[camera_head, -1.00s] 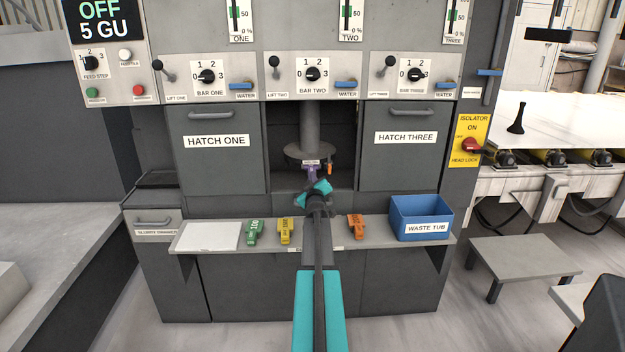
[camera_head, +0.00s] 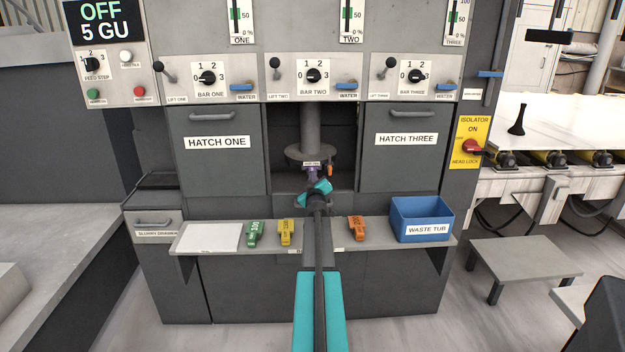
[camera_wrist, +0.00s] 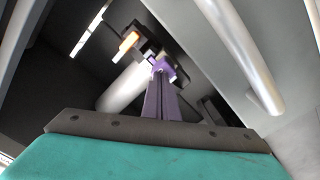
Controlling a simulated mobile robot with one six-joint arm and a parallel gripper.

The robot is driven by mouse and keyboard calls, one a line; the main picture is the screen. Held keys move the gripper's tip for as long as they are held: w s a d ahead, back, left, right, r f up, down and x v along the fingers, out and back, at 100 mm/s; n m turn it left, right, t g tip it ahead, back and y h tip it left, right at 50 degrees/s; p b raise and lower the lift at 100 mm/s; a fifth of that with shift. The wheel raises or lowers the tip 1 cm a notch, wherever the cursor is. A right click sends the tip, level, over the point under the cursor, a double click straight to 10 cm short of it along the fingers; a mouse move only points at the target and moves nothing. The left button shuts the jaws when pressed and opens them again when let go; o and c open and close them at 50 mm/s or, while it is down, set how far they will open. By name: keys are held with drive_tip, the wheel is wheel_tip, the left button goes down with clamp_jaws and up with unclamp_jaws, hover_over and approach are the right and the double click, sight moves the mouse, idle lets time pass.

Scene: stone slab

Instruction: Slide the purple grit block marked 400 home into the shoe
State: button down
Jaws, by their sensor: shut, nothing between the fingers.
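The purple block (camera_head: 312,172) is at the bottom of the round grey head (camera_head: 310,153) in the open middle bay, under a small white label. Its marking is not readable. My gripper (camera_head: 315,181) is shut and empty, close in front of the purple block. Whether it touches the block I cannot tell. The shoe is mostly hidden, and how far in the block sits is unclear.
A small orange piece (camera_head: 330,169) sits right of the purple block. Green (camera_head: 254,231), yellow (camera_head: 286,231) and orange (camera_head: 356,227) blocks lie on the shelf with a blue waste tub (camera_head: 421,210). Hatch one (camera_head: 220,165) and hatch three (camera_head: 404,165) flank the bay.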

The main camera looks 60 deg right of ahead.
drive_tip(key=shift+w+d, duration=0.3)
drive_tip(key=shift+d, duration=0.15)
idle(0.4)
drive_tip(key=shift+v, duration=1.55)
drive_tip(key=shift+a, duration=0.15)
drive_tip(key=v, duration=1.3)
drive_tip(key=shift+s+a, duration=0.15)
drive_tip(key=shift+s, duration=0.1)
idle(0.3)
